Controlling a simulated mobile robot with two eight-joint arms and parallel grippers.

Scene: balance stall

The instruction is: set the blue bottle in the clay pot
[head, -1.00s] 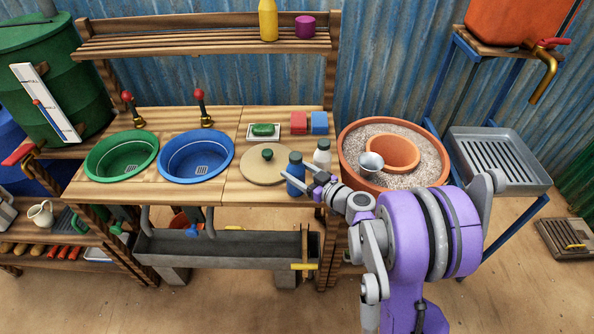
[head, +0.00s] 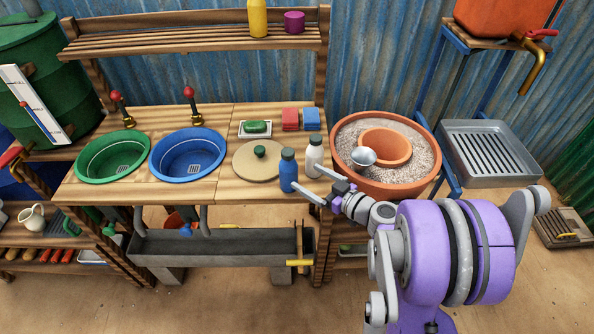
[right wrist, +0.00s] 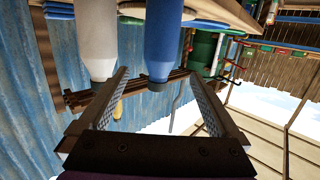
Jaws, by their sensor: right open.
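The blue bottle (head: 288,176) with a dark cap stands upright near the right front edge of the wooden counter. My right gripper (head: 307,178) is open and empty just to its right. In the right wrist view the blue bottle (right wrist: 165,40) appears upside down, in line with the gap between the fingers (right wrist: 166,85). The terracotta clay pot (head: 385,143) sits in gravel inside a wider clay bowl, right of the counter. My left gripper is not in view.
A white bottle (head: 315,155) stands close behind and right of the blue one, near a fingertip. A metal scoop (head: 362,157) sits at the clay pot's front left rim. Red (head: 290,119) and blue (head: 311,118) blocks lie behind.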

